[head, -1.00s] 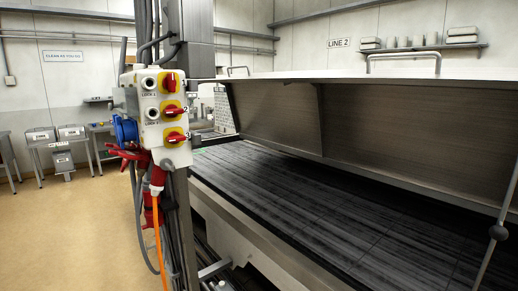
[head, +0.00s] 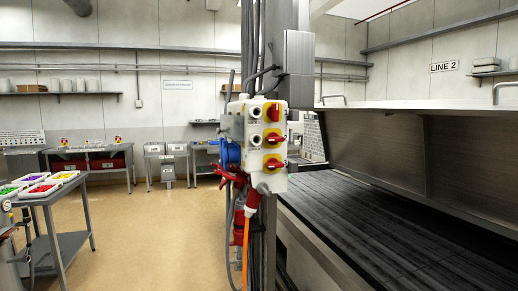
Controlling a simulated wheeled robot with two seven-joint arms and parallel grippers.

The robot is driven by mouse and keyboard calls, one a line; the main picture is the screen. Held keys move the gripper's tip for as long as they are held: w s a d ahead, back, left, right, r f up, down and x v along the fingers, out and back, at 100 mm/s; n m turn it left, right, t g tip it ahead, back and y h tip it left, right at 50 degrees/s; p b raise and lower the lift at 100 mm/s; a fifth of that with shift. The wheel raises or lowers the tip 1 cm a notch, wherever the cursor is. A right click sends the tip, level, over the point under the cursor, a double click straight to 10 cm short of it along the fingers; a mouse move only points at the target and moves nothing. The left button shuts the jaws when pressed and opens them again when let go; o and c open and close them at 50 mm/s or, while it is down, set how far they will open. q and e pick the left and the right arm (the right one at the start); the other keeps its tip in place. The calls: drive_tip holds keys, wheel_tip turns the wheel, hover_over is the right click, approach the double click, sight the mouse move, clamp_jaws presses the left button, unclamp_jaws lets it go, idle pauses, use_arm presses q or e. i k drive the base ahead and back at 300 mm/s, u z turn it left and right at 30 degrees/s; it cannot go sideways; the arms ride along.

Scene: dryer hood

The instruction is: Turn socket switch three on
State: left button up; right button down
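A pale grey socket box (head: 262,182) is fixed to a dark column right of the picture's middle. Its front carries three red rotary switches on yellow plates, stacked top to bottom. Switch one (head: 272,112) is at the top and switch two (head: 273,138) is in the middle. Switch three (head: 274,163) is the lowest; its red handle looks roughly level. Red and blue sockets sit on the box's left side and underside, with an orange cable hanging below.
The dryer hood with its dark slatted conveyor (head: 370,225) stands right of the column. A grey table (head: 52,198) with trays of coloured items is at the left. Open floor (head: 160,235) lies between the table and the column.

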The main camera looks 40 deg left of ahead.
sight(272, 164)
drive_tip(key=z, duration=1.4)
drive_tip(key=k, duration=0.55)
drive_tip(key=u, duration=0.6)
